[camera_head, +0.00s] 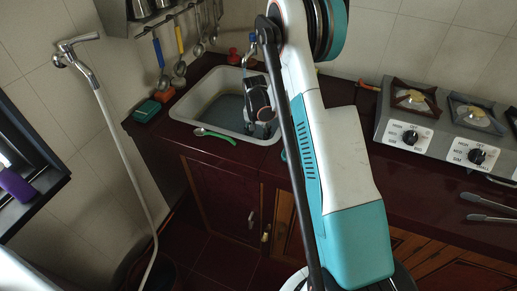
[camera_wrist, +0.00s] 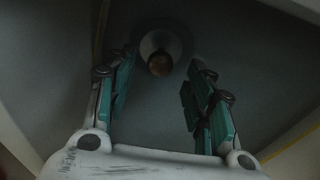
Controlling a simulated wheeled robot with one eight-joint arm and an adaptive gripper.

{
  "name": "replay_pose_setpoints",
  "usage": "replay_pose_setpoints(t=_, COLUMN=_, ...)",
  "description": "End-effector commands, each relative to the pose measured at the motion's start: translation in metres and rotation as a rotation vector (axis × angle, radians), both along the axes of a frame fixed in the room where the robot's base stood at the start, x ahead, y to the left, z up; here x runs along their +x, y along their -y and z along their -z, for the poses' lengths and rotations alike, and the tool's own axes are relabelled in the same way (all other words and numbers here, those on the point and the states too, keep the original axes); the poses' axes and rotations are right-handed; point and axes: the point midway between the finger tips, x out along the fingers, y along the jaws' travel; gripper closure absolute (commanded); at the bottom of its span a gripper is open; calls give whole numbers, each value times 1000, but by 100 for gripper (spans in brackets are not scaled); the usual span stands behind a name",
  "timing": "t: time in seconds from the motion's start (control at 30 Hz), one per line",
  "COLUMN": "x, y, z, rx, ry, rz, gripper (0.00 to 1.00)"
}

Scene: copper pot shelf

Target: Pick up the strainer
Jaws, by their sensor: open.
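My gripper (camera_wrist: 163,68) is open and empty in the wrist view, with its teal-padded fingers apart. It points down into the grey sink basin (camera_wrist: 150,110). A small round pale piece with a brownish centre (camera_wrist: 160,62) lies between and just beyond the fingertips; it looks like the strainer at the drain, but the dark picture leaves this unsure. No finger clearly touches it. In the head view, my gripper (camera_head: 262,108) is over the right part of the sink (camera_head: 185,110), partly hidden by my arm. The strainer cannot be made out there.
A green-handled spoon (camera_head: 215,136) lies on the sink's front edge. Sponges (camera_head: 147,110) sit left of the sink. Ladles (camera_head: 179,67) hang on the wall behind. A gas stove (camera_head: 440,130) and tongs (camera_head: 490,208) are on the right counter. The sink walls surround my gripper.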

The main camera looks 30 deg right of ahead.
Motion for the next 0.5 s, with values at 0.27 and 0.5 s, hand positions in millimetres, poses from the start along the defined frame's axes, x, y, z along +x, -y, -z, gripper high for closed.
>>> replay_pose_setpoints(t=0.27, x=2, y=2, z=26, rx=0, ry=0, rz=0, gripper=51)
replay_pose_setpoints(t=0.5, x=1, y=2, z=25, rx=0, ry=0, rz=0, gripper=76)
